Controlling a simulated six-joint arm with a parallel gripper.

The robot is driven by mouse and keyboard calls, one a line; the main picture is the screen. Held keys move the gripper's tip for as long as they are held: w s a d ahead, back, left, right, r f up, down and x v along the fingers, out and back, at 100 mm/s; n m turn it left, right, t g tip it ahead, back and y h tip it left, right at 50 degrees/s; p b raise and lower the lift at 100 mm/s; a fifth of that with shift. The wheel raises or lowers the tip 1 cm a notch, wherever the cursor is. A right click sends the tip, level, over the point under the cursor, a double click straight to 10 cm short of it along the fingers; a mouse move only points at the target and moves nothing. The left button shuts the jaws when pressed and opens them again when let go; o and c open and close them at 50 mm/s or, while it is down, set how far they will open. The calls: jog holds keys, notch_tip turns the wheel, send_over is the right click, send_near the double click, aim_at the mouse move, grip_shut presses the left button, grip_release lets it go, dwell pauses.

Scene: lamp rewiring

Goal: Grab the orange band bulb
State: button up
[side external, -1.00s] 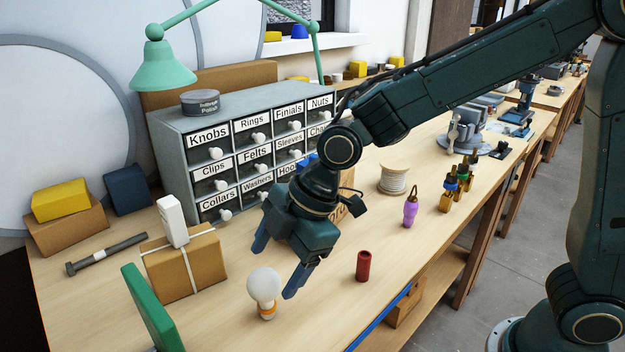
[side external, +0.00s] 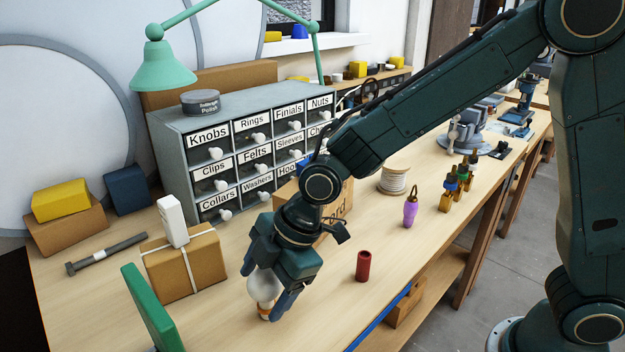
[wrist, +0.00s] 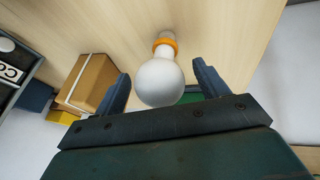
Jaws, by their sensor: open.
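The orange band bulb (side external: 264,287) stands upright on the bench, white glass on top and an orange band near its base. It also shows in the wrist view (wrist: 160,82), with its orange band (wrist: 165,42) beyond the globe. My gripper (side external: 259,295) is open and low over the bench, its fingers around the bulb's sides. In the wrist view, the globe lies between the two fingers, with a gap visible on each side. In the side view, the near finger hides part of the bulb's right side.
A green panel (side external: 152,308) stands left of the bulb. A strapped cardboard box (side external: 184,268) with a white block on it is behind. A dark red cylinder (side external: 363,266) stands to the right, near the bench edge. A labelled drawer cabinet (side external: 240,150) is at the back.

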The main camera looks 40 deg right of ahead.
jog(key=c, duration=1.1)
jog(key=shift+r, duration=0.1)
notch_tip(320, 180, up, 20)
jog(key=shift+f, duration=0.1)
dwell(0.8)
